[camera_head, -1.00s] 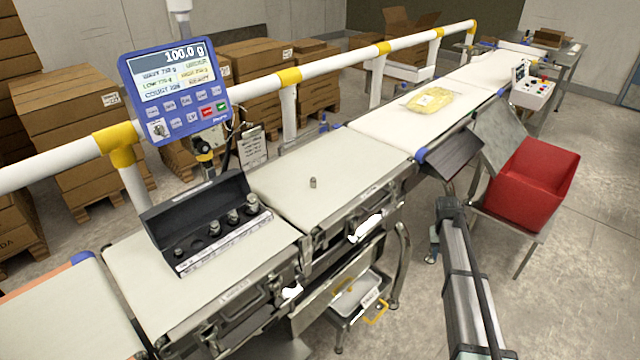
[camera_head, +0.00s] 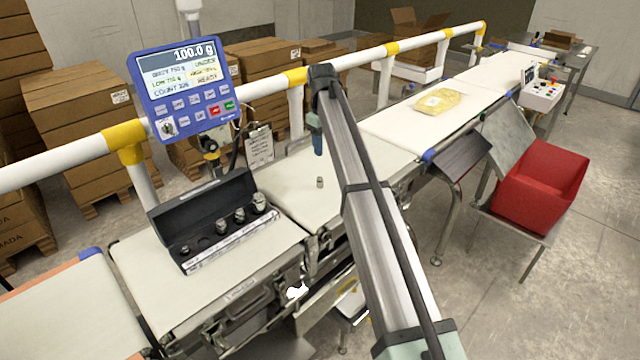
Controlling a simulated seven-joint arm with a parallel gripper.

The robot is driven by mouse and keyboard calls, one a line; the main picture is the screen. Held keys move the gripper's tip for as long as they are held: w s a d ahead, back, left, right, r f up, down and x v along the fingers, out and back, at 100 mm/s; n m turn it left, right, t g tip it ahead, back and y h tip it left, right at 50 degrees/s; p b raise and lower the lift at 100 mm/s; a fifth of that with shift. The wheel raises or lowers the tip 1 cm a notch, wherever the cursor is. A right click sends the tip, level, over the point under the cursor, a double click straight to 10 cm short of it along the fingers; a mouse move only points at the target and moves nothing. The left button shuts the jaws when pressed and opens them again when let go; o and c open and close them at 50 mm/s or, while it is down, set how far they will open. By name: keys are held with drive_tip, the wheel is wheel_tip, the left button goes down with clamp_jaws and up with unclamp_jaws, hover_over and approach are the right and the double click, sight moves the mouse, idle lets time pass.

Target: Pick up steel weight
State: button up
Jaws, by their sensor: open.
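A small steel weight (camera_head: 320,182) stands upright on the white weighing belt (camera_head: 285,190), near its middle. Several more steel weights stand in the open black case (camera_head: 190,222) to the left, the nearest to the belt at the case's right end (camera_head: 259,202). My gripper (camera_head: 318,150) hangs down from the end of my arm, just above the single weight in the picture and apart from it. Its fingers are small and partly hidden, and nothing shows between them. The display (camera_head: 188,80) reads 100.0 g.
A white rail (camera_head: 350,60) with yellow joints runs behind the belts. A yellow packet (camera_head: 438,101) lies on the farther belt. A red bin (camera_head: 540,180) stands at the right. The weighing belt around the single weight is clear.

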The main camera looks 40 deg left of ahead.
drive_tip(key=s+a, duration=0.1)
drive_tip(key=s, duration=0.1)
hover_over(320, 178)
drive_tip(key=shift+n, duration=0.4)
drive_tip(key=f, duration=0.7)
drive_tip(key=shift+s+d+f, duration=0.1)
drive_tip(key=shift+s+f, duration=0.05)
drive_tip(key=shift+s, duration=0.05)
drive_tip(key=shift+w+a+f, duration=0.1)
drive_tip(key=shift+f, duration=1.35)
drive_tip(key=shift+w+a+f, duration=0.1)
drive_tip(key=shift+f, duration=1.35)
drive_tip(key=shift+c, duration=0.4)
clamp_jaws()
